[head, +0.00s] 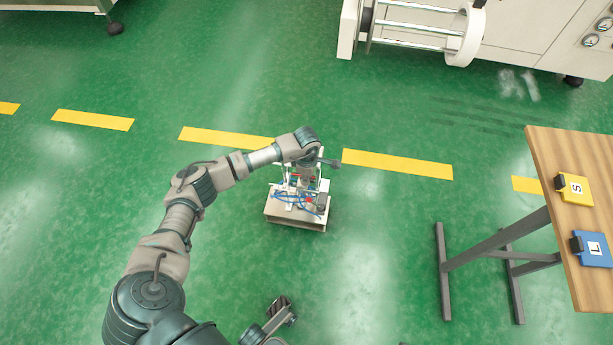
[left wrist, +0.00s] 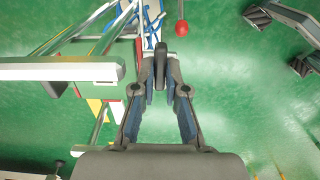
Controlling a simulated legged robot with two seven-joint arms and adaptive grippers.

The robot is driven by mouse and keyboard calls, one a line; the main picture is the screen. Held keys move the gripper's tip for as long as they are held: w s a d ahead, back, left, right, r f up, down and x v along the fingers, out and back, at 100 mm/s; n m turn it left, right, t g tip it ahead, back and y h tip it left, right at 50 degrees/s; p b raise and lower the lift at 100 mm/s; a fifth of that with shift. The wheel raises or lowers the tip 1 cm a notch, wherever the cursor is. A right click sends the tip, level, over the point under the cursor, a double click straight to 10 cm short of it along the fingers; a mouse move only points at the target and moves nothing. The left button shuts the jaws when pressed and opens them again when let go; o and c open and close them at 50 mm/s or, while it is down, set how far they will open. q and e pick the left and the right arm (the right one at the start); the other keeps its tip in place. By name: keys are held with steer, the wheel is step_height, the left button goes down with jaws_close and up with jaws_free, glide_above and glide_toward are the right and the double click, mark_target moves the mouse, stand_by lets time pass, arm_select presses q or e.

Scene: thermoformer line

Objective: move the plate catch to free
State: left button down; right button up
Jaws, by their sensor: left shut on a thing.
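A small bench fixture (head: 296,219) with blue tubing and a pale base stands on the green floor in the middle of the head view. My left gripper (head: 309,178) is over it. In the left wrist view, my left gripper (left wrist: 160,82) is shut on a dark upright lever-like piece (left wrist: 160,62), which looks like the plate catch. Its lower end and mounting are partly hidden by the fingers. My right gripper (head: 283,311) is low in the head view, apart from the fixture. Its finger opening is unclear.
A red knob (left wrist: 182,28) is close to the held piece, and a pale bar (left wrist: 60,70) lies left of the fingers. A wooden table (head: 560,150) at right carries a yellow S block (head: 573,189) and a blue L block (head: 594,249). A white machine (head: 520,30) stands at the back.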

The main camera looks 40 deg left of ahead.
arm_select(q)
steer(key=c, duration=1.2)
jaws_free()
steer(key=shift+a, duration=0.1)
steer(key=shift+r, duration=0.25)
step_height(320, 180, up, 11)
steer(key=shift+r, duration=0.15)
